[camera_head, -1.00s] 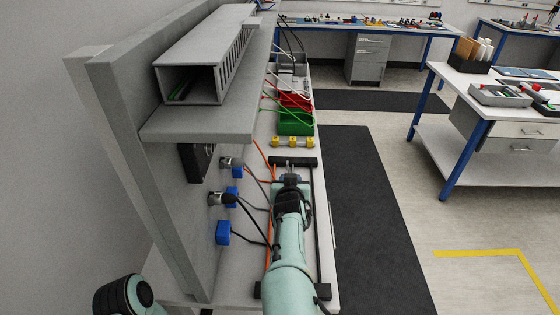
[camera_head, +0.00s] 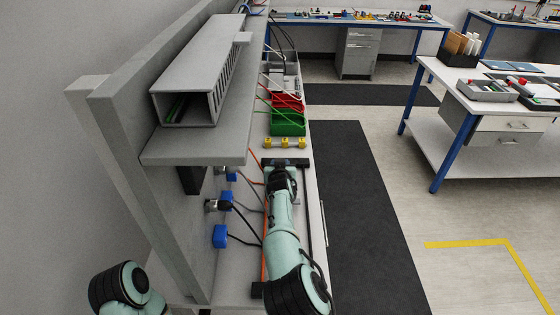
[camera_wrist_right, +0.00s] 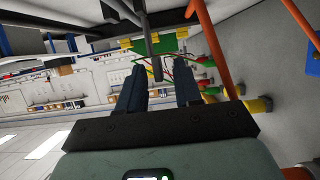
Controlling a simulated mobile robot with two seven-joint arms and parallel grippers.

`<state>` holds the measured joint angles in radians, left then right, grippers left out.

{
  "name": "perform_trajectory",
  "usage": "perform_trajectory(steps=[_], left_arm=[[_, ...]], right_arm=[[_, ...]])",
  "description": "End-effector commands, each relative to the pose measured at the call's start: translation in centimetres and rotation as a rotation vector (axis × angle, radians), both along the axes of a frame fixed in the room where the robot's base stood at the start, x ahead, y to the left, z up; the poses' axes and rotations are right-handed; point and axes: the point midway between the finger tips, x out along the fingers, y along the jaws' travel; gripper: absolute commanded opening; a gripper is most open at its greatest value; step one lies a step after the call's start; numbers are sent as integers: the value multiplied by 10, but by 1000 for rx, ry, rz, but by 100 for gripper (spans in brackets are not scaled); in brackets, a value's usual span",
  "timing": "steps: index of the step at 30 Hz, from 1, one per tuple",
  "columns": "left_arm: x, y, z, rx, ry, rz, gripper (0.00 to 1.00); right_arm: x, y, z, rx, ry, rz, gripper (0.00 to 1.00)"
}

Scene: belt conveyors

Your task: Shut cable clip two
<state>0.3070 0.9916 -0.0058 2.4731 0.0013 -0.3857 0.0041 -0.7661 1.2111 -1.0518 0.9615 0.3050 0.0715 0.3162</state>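My right gripper (camera_head: 281,170) reaches forward over the bench, beside the wall panel. In the right wrist view its two dark fingers (camera_wrist_right: 160,88) stand apart with nothing clearly held. A dark rod (camera_wrist_right: 152,45) shows up in front of the gap; I cannot tell if it touches a finger. Three yellow blocks (camera_head: 285,143) sit in a row beyond the gripper, in front of the green bin; they may be the cable clips. I cannot tell which is clip two or whether any is shut. An orange cable (camera_head: 265,235) runs along the bench beside my right arm. My left gripper is out of view.
Blue connectors (camera_head: 220,236) with black cables stick out from the wall panel (camera_head: 150,190) left of my right arm. A grey shelf (camera_head: 200,145) with a slotted duct (camera_head: 190,95) overhangs the bench. Green (camera_head: 288,124) and red (camera_head: 288,102) bins stand farther back.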

Motion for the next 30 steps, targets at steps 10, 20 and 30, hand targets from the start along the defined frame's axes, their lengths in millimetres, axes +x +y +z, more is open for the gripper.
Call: perform_trajectory(steps=[10,20,30], left_arm=[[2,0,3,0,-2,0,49],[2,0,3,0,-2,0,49],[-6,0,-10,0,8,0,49]], right_arm=[[5,0,-4,0,2,1,34],[5,0,-3,1,1,1,0],[5,-8,-4,107,-2,-2,0]])
